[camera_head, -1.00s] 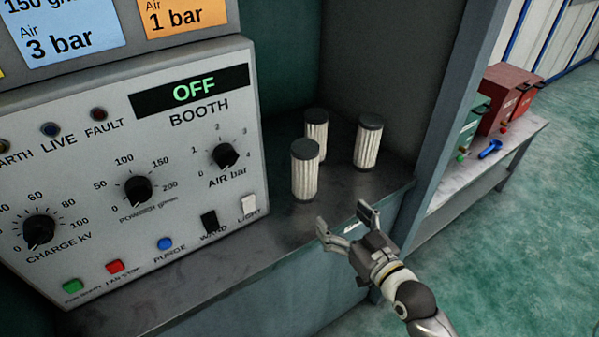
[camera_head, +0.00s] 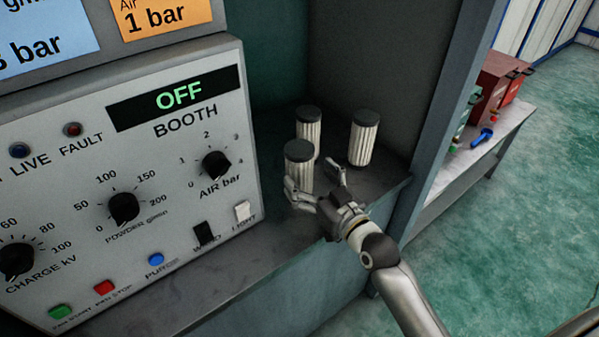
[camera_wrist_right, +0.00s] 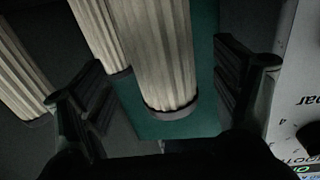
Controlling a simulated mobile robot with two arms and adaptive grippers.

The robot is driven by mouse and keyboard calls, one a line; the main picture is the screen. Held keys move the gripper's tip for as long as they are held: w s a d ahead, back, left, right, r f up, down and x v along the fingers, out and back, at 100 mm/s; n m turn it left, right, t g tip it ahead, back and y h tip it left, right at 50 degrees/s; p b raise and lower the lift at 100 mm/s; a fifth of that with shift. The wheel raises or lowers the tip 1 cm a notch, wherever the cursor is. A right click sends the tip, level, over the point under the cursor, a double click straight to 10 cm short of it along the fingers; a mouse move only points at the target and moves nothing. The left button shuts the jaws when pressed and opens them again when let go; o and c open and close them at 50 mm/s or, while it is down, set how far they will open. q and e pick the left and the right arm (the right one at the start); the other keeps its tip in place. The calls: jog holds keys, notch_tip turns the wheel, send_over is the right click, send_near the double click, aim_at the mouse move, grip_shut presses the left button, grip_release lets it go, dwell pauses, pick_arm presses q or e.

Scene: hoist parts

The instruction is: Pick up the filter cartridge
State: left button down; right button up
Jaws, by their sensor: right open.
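Three filter cartridges with white pleated sides and dark caps stand upright on the grey shelf (camera_head: 270,235). The nearest cartridge (camera_head: 299,172) is in front, another cartridge (camera_head: 308,132) is just behind it, and a third cartridge (camera_head: 363,143) is at the right. My right gripper (camera_head: 312,175) is open at the nearest cartridge, its fingers partly covering its lower part. In the right wrist view that cartridge (camera_wrist_right: 160,55) shows between the two open fingers, apart from both. My left gripper is not in view.
The booth control panel (camera_head: 120,170) stands close at the left of the cartridges. A grey wall post (camera_head: 440,120) rises at the right. Beyond it, a low bench (camera_head: 480,155) holds red boxes (camera_head: 497,90) and a blue tool (camera_head: 483,137).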

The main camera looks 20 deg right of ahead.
jog(key=x, duration=0.3)
jog(key=shift+w+a+r, duration=0.15)
jog(key=shift+w+a, duration=0.05)
jog(key=shift+w, duration=0.1)
jog(key=shift+w+a, duration=0.1)
jog(key=shift+w, duration=0.2)
jog(key=c, duration=0.7)
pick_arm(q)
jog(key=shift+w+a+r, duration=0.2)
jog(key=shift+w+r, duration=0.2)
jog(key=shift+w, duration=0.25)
pick_arm(e)
jog(key=shift+r, duration=0.1)
jog(key=c, duration=0.6)
